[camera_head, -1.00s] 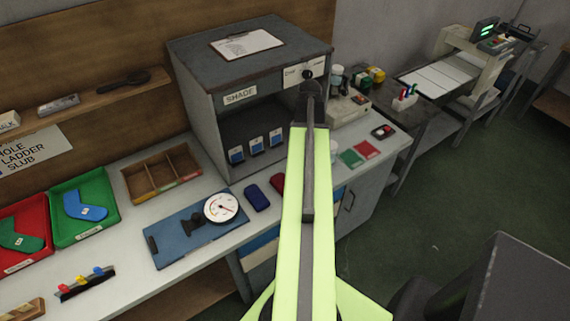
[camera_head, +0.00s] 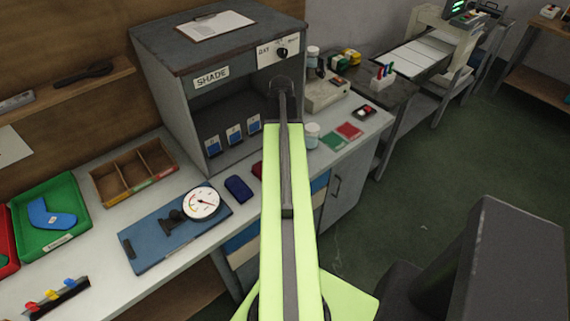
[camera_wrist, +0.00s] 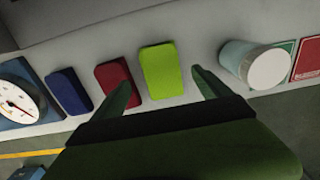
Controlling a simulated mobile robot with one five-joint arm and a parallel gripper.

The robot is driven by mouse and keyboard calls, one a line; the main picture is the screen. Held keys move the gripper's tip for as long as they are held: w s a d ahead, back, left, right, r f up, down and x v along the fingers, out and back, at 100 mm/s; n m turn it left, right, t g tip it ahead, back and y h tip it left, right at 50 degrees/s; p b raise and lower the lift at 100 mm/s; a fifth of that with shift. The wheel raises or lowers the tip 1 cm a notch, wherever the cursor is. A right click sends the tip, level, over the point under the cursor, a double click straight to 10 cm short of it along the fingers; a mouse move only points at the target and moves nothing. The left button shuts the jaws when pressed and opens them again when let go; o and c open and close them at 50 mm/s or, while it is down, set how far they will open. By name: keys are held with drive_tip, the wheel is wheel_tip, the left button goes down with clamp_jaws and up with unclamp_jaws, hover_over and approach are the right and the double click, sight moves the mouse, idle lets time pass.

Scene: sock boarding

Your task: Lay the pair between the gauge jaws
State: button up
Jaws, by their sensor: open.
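The dial gauge (camera_head: 201,204) stands on a blue board (camera_head: 150,249) on the bench; its dial also shows at the left edge of the wrist view (camera_wrist: 14,104). Three folded, pad-like bundles lie in a row to its right: navy (camera_head: 238,188), red (camera_head: 257,170) and lime (camera_wrist: 160,70). My arm hides the lime one in the head view. My gripper (camera_wrist: 160,80) is open and empty. In the wrist view its fingers lie on either side of the lime bundle, the left one overlapping the red bundle's edge. I cannot tell its height above them.
A white-lidded jar (camera_wrist: 268,69) stands right of the lime bundle, beside green (camera_head: 333,141) and red (camera_head: 349,130) cards. The shade cabinet (camera_head: 160,80) rises behind. A divided wooden tray (camera_head: 104,190) and a green tray (camera_head: 16,222) lie left.

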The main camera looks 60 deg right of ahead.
wheel_tip(320, 180, down, 5)
drive_tip(key=b, duration=0.4)
drive_tip(key=shift+d+f+b, duration=0.1)
drive_tip(key=shift+b, duration=0.25)
drive_tip(key=shift+c, duration=0.5)
drive_tip(key=c, duration=1.5)
wheel_tip(320, 180, up, 5)
drive_tip(key=p, duration=0.4)
drive_tip(key=shift+f+p, duration=0.1)
drive_tip(key=shift+p, duration=0.3)
drive_tip(key=s+r+p, duration=0.2)
drive_tip(key=s, duration=0.1)
drive_tip(key=s+a+r+p, duration=0.1)
drive_tip(key=s+r+p, duration=0.1)
drive_tip(key=s, duration=0.2)
drive_tip(key=s+a+r+p, duration=0.1)
drive_tip(key=s+r+p, duration=0.1)
drive_tip(key=s, duration=0.2)
drive_tip(key=shift+s+a+r+p, duration=0.2)
drive_tip(key=shift+s+r+p, duration=0.05)
drive_tip(key=shift+p, duration=0.05)
